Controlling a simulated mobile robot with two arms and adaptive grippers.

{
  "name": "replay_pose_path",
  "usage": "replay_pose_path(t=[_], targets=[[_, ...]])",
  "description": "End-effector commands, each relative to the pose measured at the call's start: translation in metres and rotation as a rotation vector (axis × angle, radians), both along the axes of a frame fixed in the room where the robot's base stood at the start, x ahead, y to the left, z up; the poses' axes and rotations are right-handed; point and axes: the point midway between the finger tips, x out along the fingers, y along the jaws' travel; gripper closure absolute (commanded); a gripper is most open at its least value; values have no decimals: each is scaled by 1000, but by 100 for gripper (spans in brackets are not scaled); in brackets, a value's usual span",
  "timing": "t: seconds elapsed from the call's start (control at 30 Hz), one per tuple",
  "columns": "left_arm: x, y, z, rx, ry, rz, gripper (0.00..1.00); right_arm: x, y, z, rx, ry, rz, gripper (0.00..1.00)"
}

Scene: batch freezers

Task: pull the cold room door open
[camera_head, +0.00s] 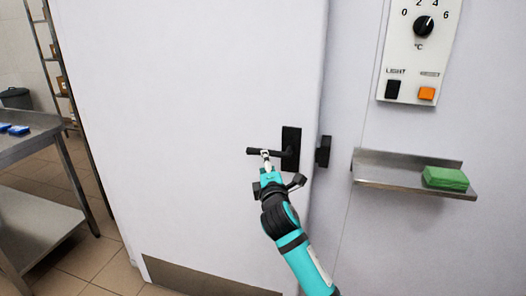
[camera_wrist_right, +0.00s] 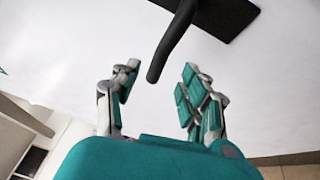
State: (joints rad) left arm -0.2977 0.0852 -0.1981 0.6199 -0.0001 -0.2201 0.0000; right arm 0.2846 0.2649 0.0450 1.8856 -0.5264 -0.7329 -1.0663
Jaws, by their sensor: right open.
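The white cold room door (camera_head: 200,110) fills the middle of the head view, with a steel kick plate (camera_head: 205,278) along its bottom. A black lever handle (camera_head: 268,152) points left from a black plate (camera_head: 291,148) near the door's right edge. My right gripper (camera_head: 266,160) is at the lever from below, near its middle. In the right wrist view the right gripper (camera_wrist_right: 158,82) is open, and the lever (camera_wrist_right: 172,42) reaches down so that its end lies between the fingertips. I cannot tell whether a finger touches it. My left gripper is not in view.
A black catch (camera_head: 323,151) sits on the frame right of the door. A steel shelf (camera_head: 400,181) with a green block (camera_head: 446,178) and a control panel (camera_head: 418,50) are on the right wall. A steel table (camera_head: 40,222) stands left, with tiled floor between.

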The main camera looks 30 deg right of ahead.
Motion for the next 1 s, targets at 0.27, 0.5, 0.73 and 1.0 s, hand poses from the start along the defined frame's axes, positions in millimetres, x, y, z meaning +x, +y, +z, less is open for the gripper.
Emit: replay_pose_path(t=[0.27, 0.5, 0.73, 1.0], targets=[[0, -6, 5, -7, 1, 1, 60, 47, -24, 3, 1, 0, -1, 56], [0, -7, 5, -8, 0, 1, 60, 62, -31, 3, 1, 0, 0, 56], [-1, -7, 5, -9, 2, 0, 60, 63, -31, 3, 0, 1, 0, 56], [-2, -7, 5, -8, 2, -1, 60, 63, -31, 3, 0, 1, 0, 84]])
